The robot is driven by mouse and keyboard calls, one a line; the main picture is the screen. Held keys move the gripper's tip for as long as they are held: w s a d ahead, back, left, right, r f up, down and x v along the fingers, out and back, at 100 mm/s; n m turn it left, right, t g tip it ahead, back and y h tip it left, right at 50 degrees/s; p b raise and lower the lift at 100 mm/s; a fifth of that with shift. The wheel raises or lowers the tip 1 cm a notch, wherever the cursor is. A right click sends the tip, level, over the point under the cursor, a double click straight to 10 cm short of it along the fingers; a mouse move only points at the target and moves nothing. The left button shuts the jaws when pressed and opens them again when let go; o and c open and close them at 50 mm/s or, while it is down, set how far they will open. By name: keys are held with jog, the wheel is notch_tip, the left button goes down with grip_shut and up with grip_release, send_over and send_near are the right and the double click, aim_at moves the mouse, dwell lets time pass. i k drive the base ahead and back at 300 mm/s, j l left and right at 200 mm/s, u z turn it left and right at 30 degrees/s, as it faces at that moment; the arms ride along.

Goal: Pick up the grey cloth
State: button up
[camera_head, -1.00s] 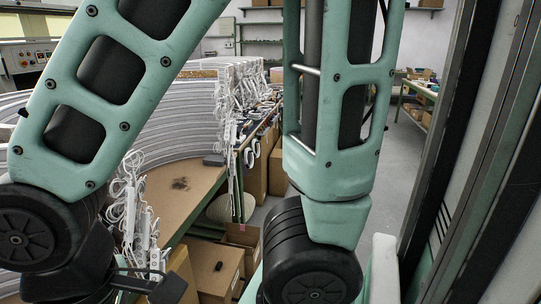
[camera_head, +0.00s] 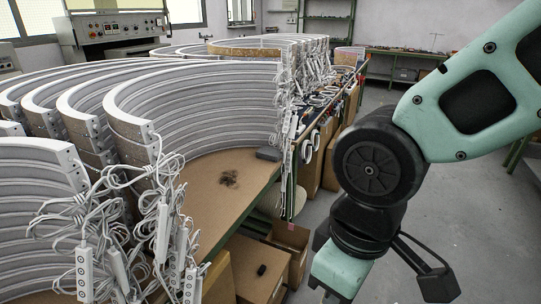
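A small dark grey folded-looking item (camera_head: 269,153) lies on the brown worktop near its right edge, beside the hanging white cables. It may be the grey cloth, but it is too small to be sure. A dark, flat patch (camera_head: 228,179) lies on the same worktop to its left; I cannot tell whether it is a stain or fabric. My arm comes in from the right, and its wrist end points down at the lower right, apart from the worktop. Black parts of my gripper (camera_head: 436,282) show at the bottom edge. Its fingertips are not clear, and nothing is seen held.
Stacked white curved arcs (camera_head: 200,100) with tangled white cables (camera_head: 165,215) fill the left and centre. Cardboard boxes (camera_head: 256,268) stand below the worktop (camera_head: 205,205). Grey floor (camera_head: 470,215) is open to the right. A back table (camera_head: 400,52) and shelves are far off.

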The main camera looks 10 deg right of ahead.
aim_at(273, 154)
jog(key=u, duration=0.3)
jog(key=i+l+u, duration=0.2)
jog(key=u, duration=0.25)
jog(key=i+l+u, duration=0.15)
jog(key=l+u, duration=0.3)
jog(key=i+l+u, duration=0.15)
jog(key=l, duration=0.4)
jog(key=i+l+u, duration=0.1)
jog(key=l, duration=0.45)
jog(key=i+l+u, duration=0.15)
jog(key=l, duration=0.4)
jog(key=i+l+u, duration=0.15)
jog(key=l, duration=1.75)
